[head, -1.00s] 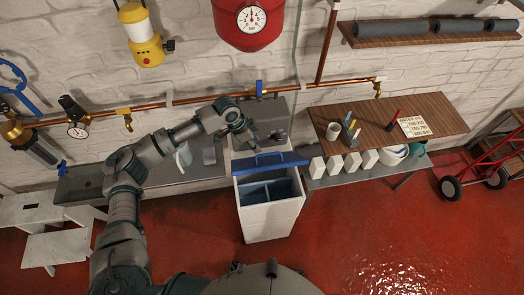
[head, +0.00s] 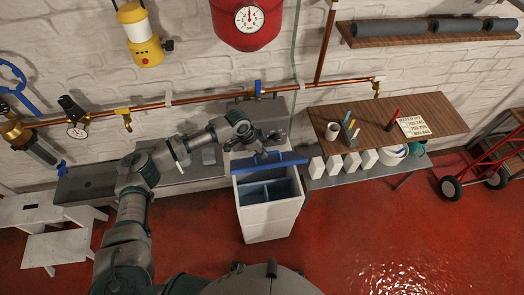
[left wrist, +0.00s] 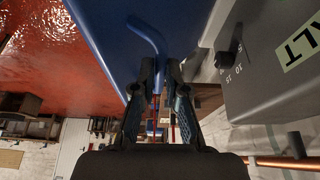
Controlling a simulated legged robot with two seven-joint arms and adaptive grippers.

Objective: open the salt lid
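The salt lid (head: 290,159) is blue and shows as a narrow slanted band at the back of the white bin in the head view. In the left wrist view the lid (left wrist: 95,25) fills the upper middle, with its bent blue handle (left wrist: 150,36). My left gripper (head: 264,155) is at the handle in the head view. In the left wrist view the gripper (left wrist: 161,68) has its fingers apart, one on each side of the handle's end. A gap shows beside the right finger; contact with the left finger is unclear. My right gripper is out of view.
The white bin (head: 270,222) has blue compartments. A grey body (left wrist: 270,85) with part of the word SALT and a dial scale is close beside my gripper. A wooden table (head: 378,126) stands to the right. Copper pipe (head: 205,103) runs along the wall.

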